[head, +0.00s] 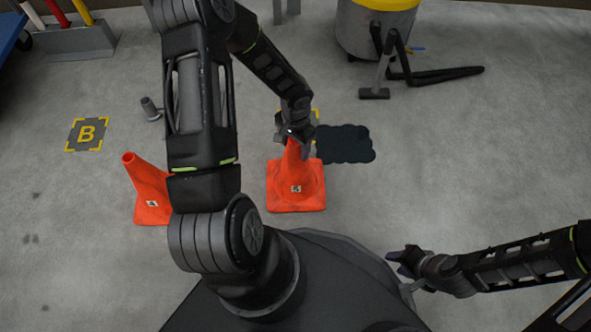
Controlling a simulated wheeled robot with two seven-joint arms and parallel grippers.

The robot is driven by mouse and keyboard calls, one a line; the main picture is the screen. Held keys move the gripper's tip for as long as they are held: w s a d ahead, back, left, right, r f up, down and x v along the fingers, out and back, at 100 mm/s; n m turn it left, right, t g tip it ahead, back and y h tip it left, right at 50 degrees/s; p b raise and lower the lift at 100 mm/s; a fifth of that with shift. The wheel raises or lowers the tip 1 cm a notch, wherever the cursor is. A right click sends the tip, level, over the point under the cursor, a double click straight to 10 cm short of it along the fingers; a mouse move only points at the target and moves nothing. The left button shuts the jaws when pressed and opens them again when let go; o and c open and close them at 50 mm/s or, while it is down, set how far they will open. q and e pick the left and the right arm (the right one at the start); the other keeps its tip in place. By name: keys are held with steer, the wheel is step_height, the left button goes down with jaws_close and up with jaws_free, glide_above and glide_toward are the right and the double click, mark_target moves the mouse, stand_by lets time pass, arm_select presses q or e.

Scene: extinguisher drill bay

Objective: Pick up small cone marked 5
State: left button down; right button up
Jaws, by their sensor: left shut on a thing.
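The small orange cone marked 5 (297,193) stands upright on the grey floor in the middle of the head view, its label facing me. My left gripper (294,140) is shut on the top of this cone, and the fingers hide its tip. I cannot tell whether its base touches the floor. My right gripper (397,256) is at the lower right, well away from the cone; its finger opening is too small to judge.
An orange cone marked 4 (152,204) stands at the left, partly behind my arm. A dark mat (345,144) lies just beyond the cone. A floor mark B (87,134) is at the left. A grey bin with a yellow rim (372,30) and a black-legged stand (398,68) are at the back.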

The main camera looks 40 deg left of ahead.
arm_select(q)
steer(key=shift+r, duration=0.1)
step_height(320, 180, up, 10)
steer(key=p, duration=0.4)
stand_by(0.5)
